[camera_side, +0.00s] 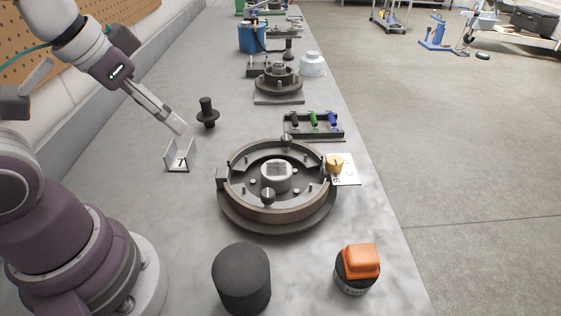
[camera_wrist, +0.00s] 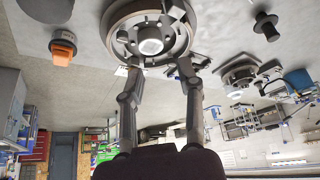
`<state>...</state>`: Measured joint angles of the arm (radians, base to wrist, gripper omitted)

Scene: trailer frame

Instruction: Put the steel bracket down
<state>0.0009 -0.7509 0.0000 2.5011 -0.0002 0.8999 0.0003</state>
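The steel bracket (camera_side: 180,157) is a small grey U-shaped piece with upright sides and a dark mark on it. It appears to stand upright on the grey bench, left of the round drum assembly. In the side view my gripper (camera_side: 177,124) is above the bracket, angled down to the right, and seems apart from it. In the wrist view my gripper (camera_wrist: 160,68) has its two fingers spread wide, with nothing between them.
The brown drum assembly (camera_side: 233,205) stands right of the bracket. A black knobbed post (camera_side: 207,113) is close behind my gripper. A black cylinder (camera_side: 242,278) and an orange-topped can (camera_side: 359,264) stand in front. The bench is clear between bracket and cylinder.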

